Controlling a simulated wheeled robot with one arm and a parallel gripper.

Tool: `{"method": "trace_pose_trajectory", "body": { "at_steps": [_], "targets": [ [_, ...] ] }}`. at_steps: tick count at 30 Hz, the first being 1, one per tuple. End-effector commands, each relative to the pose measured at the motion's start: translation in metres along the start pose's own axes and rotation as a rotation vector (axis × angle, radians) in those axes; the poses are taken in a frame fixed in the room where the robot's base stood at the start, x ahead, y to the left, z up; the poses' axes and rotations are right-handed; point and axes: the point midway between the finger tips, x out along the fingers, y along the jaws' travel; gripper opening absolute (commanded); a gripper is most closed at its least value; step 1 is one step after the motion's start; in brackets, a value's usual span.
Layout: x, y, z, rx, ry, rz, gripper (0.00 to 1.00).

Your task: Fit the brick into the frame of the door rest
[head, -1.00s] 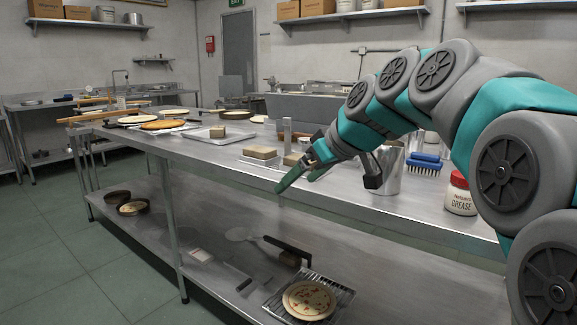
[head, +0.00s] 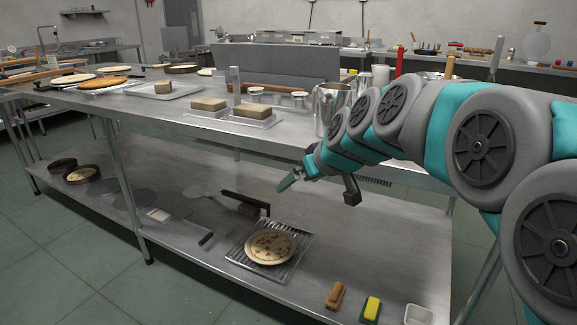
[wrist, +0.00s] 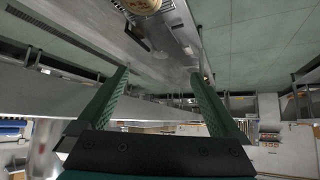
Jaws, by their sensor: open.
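Two tan bricks sit side by side on the steel table: a left one (head: 208,104) and a right one (head: 253,110), each on a pale flat base. A grey upright post (head: 235,85) stands just behind and between them. A smaller tan block (head: 162,87) sits on a metal tray farther left. I cannot tell for certain which part is the door rest's frame. My gripper (head: 292,181) is open and empty, in front of the table, below and right of the bricks in the picture. Its two green fingers show apart in the wrist view (wrist: 158,75).
A metal pitcher (head: 330,108) stands right of the bricks, near my arm. Pizzas and the tray (head: 186,91) are on the left of the tabletop. The lower shelf holds a pizza on a wire rack (head: 243,257), a peel and brushes. Floor is clear at the left front.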

Motion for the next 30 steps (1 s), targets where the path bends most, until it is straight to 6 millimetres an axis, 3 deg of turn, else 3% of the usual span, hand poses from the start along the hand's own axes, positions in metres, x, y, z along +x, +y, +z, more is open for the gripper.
{"method": "trace_pose_trajectory", "body": {
  "at_steps": [7, 17, 20, 23, 25, 30],
  "targets": [
    [0.005, 0.009, 0.011, 0.023, 0.002, 0.027, 1.0],
    [0.005, 0.01, 0.012, 0.024, 0.002, 0.028, 1.0],
    [0.003, 0.008, 0.02, 0.033, -0.016, 0.026, 1.0],
    [-0.006, 0.0, 0.05, 0.065, -0.081, 0.019, 1.0],
    [-0.017, -0.006, 0.084, 0.106, -0.153, 0.019, 1.0],
    [-0.055, -0.028, 0.193, 0.249, -0.392, 0.038, 1.0]
  ]
}}
